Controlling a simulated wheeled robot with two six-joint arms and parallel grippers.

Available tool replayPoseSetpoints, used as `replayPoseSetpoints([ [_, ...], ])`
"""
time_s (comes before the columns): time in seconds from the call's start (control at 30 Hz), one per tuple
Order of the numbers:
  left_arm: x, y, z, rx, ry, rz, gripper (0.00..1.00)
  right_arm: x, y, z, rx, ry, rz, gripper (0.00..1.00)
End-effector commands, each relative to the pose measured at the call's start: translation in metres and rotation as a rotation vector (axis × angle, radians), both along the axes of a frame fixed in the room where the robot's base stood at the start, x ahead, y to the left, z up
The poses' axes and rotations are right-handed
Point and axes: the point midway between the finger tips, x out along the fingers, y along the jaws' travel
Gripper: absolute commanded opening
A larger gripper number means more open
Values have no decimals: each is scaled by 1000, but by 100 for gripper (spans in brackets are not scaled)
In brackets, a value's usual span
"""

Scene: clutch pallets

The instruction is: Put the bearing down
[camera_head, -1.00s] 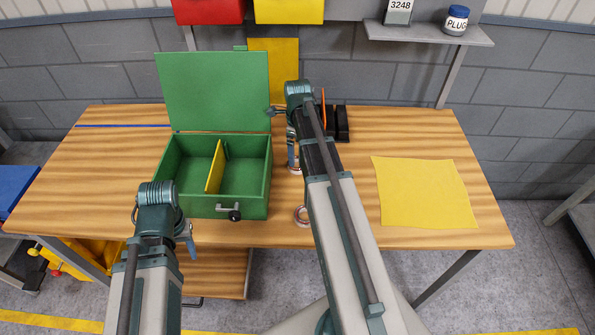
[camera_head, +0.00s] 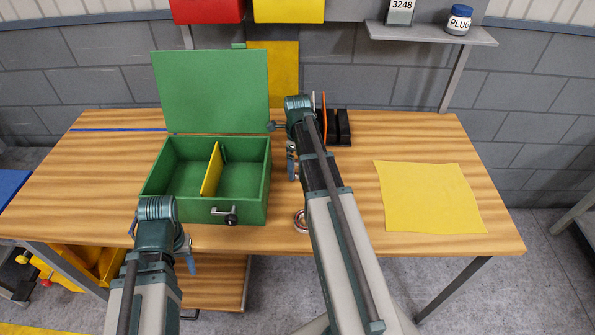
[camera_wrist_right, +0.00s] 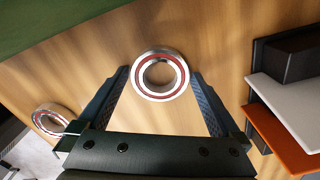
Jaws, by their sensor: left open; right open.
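A steel bearing with a reddish-brown ring (camera_wrist_right: 160,76) lies flat on the wooden table in the right wrist view. My right gripper (camera_wrist_right: 161,88) is open, with a finger on either side of it; contact is not clear. In the head view my right gripper (camera_head: 292,168) is right of the green box, and the arm hides this bearing. A second bearing (camera_head: 300,220) lies near the table's front edge, partly behind my right arm, and also shows in the right wrist view (camera_wrist_right: 50,119). My left gripper (camera_head: 190,258) is open and empty in front of the table.
The green box (camera_head: 240,211) stands with its lid up and a yellow divider (camera_head: 212,170) inside. A black rack (camera_head: 338,128) with orange and white plates is close to my right gripper. A yellow mat (camera_head: 430,196) lies empty on the right. Free tabletop lies left of the box.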

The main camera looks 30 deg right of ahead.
Motion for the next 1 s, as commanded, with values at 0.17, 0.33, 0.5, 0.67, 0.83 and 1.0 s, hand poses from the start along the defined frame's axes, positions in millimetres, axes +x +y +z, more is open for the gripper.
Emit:
replayPoseSetpoints([
  [0.17,0,0,0,0,0,0,50,0,0,0,0,0,0,71],
  [0.33,0,0,0,0,0,0,50,0,0,0,0,0,0,41],
  [0.5,0,0,0,0,0,0,50,0,0,0,0,0,0,12],
  [0.67,0,0,0,0,0,0,50,0,0,0,0,0,0,0],
  [0.83,0,0,3,0,0,0,50,0,0,3,0,0,0,0],
  [1.0,0,0,15,0,0,0,50,0,0,15,0,0,0,0],
])
